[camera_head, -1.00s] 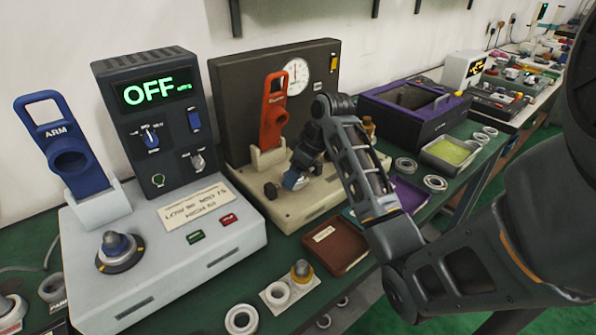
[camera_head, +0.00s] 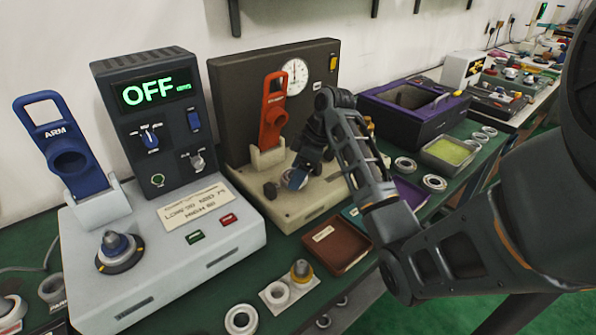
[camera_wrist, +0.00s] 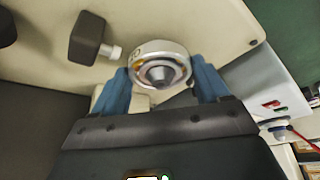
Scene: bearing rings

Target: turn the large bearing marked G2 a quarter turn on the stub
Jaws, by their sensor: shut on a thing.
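The large bearing (camera_wrist: 158,62) is a silver ring with a shiny rim, seated around the grey conical stub (camera_wrist: 160,74) in the wrist view.
A dark knob (camera_wrist: 88,38) sticks out beside the bearing. The red lever (camera_head: 273,115) stands behind my gripper. The white machine (camera_head: 165,265) reading OFF is to the left. A brown tray (camera_head: 338,250) lies in front.

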